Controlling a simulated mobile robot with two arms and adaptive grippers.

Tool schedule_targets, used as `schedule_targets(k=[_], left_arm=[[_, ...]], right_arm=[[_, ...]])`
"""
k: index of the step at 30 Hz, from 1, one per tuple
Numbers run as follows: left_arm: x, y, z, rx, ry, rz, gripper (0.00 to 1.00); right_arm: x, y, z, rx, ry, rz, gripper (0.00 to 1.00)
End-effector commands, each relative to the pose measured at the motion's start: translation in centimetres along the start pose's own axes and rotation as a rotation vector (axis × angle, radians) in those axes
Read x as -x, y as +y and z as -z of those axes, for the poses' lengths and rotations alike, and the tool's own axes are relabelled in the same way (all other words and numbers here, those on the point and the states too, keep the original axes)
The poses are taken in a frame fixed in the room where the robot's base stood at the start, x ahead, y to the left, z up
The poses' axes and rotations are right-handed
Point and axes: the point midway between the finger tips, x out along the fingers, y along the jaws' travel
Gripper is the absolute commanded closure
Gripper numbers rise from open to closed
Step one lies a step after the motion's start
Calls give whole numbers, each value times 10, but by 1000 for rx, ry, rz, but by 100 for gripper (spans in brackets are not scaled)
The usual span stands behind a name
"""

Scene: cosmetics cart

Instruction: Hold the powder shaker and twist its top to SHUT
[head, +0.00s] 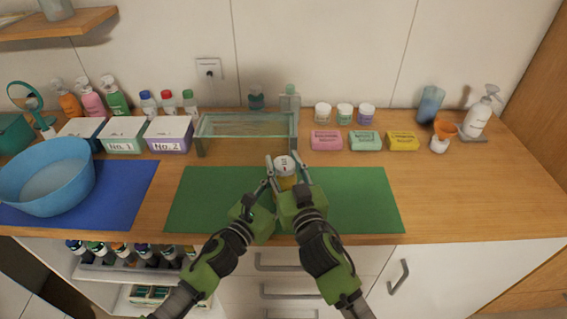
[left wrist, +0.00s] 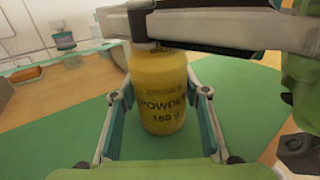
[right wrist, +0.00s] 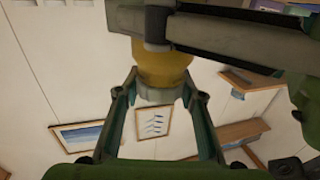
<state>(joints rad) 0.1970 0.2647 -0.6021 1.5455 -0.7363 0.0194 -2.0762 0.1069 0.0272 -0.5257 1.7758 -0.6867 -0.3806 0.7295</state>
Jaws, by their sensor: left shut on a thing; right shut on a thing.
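The yellow powder shaker (head: 286,182) is held upright above the green mat (head: 350,190) near its middle. Its pale round top (head: 285,162) faces up and carries a small dark marking that I cannot read. In the left wrist view the shaker's body (left wrist: 162,95) shows the word POWDER between the fingers of my left gripper (left wrist: 160,96), which is shut on it. My right gripper (right wrist: 158,90) is shut on the grey top (right wrist: 158,94), above the left one. The two grippers partly hide the shaker in the head view.
A glass shelf stand (head: 246,124) is behind the shaker. Three soaps (head: 364,141) and small jars (head: 344,113) stand at the back right. A blue basin (head: 45,178) is on a blue mat (head: 125,190) at the left.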

Motion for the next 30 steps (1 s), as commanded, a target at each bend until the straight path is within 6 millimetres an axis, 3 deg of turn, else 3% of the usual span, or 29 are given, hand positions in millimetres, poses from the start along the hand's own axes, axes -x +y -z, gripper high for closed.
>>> schedule_targets(k=[18, 19, 20, 30], left_arm=[[1, -4, 4, -1, 5, 8, 80], [1, -4, 4, -1, 5, 8, 80], [1, -4, 4, -1, 5, 7, 80], [1, -1, 3, -1, 5, 2, 80]], right_arm=[[-1, 1, 3, 2, 5, -31, 85], [-1, 1, 3, 2, 5, -31, 56], [-1, 1, 3, 2, 5, -31, 48], [0, 1, 0, 1, -1, -31, 45]])
